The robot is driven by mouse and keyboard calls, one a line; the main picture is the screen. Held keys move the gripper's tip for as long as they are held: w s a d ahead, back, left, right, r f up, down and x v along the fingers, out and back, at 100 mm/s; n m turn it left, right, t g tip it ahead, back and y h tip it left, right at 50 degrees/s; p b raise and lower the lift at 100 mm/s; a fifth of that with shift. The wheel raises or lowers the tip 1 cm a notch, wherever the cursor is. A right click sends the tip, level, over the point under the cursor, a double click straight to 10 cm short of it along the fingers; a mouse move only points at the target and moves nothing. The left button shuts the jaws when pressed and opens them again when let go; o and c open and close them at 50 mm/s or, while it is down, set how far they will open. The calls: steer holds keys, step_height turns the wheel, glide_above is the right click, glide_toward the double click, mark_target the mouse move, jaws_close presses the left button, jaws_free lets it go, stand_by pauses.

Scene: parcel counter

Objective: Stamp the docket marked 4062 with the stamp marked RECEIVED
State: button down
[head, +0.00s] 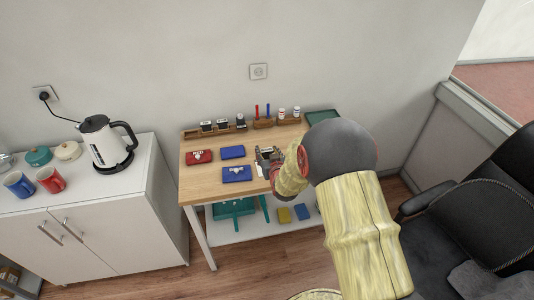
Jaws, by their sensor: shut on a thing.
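My gripper (267,156) is over the right half of the wooden counter top (207,185), pointing left. It is shut on what looks like a stamp, mostly hidden by the gripper and arm. Other dark stamps (222,124) stand in a wooden rack (192,134) at the back edge, whose left end looks empty. A flat red piece (199,156), a flat blue piece (233,152) and another blue piece (237,173) lie left of my gripper. Their markings are too small to read. I cannot make out the docket marked 4062 or the RECEIVED stamp; my arm hides part of the counter.
A wooden holder (264,123) with red and blue pens and two small bottles (289,112) stand at the back. A green tray (321,116) is at the back right. A white cabinet with a kettle (104,143) stands left, a black chair (465,220) right.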

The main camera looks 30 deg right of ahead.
steer(key=shift+f+b, duration=1.6)
steer(key=shift+f, duration=1)
steer(key=shift+s+f+b, duration=0.1)
steer(key=shift+f+b, duration=0.25)
steer(key=shift+f, duration=0.1)
steer(key=shift+r+p, duration=1.75)
steer(key=shift+r, duration=1.35)
